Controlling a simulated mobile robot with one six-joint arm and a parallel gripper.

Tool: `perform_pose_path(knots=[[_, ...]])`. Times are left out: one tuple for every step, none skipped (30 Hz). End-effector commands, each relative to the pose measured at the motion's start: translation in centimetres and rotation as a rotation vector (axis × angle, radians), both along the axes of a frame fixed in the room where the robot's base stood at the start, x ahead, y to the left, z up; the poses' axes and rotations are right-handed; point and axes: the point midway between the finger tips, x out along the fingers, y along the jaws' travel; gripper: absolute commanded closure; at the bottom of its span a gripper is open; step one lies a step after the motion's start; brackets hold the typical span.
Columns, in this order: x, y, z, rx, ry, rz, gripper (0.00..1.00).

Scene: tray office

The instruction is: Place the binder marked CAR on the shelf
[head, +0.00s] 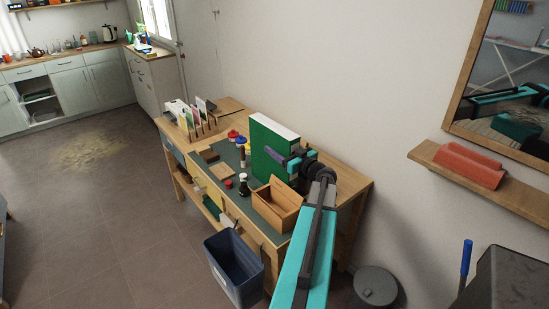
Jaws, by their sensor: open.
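A large green binder (262,143) with a white top edge stands upright on the workbench (335,197). No CAR marking can be read on it from here. My gripper (281,160) is open at the binder's right side, at about half its height. Whether a finger touches the binder or reaches around its edge I cannot tell. A wooden wall shelf (515,192) is at the right, below a framed mirror, with a reddish-orange object (470,166) lying on it.
An open wooden box (277,205) stands before the binder. Small bottles, a jar and a rack of cards (196,120) stand on the bench. A blue bin (233,265) and a round grey lidded bin (375,286) are on the floor.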

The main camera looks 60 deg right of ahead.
Motion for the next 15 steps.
perform_pose_path(knots=[[-0.03,0.01,-0.02,0.000,0.000,0.000,0.35],[-0.04,0.00,-0.02,0.000,0.000,0.000,0.35],[-0.04,0.00,-0.02,0.000,0.000,0.000,0.35],[-0.05,0.01,-0.02,0.000,0.000,0.000,0.35],[-0.05,0.00,-0.02,0.000,0.000,0.000,0.35],[-0.06,0.00,-0.02,0.000,0.000,0.000,0.35],[-0.07,-0.01,-0.02,0.000,0.000,-0.001,0.35],[-0.07,-0.01,-0.02,0.000,0.000,-0.001,0.35],[-0.08,-0.01,-0.02,0.000,0.000,-0.001,0.35],[-0.09,-0.01,-0.02,0.000,0.000,-0.001,0.35],[-0.09,-0.01,-0.01,0.000,0.000,-0.001,0.35],[-0.09,-0.01,-0.01,0.000,0.000,-0.001,0.35],[-0.09,-0.01,-0.01,0.000,0.000,-0.001,0.39],[-0.10,-0.02,-0.02,0.000,0.000,-0.001,0.44],[-0.10,-0.03,-0.02,0.000,0.000,-0.001,0.50]])
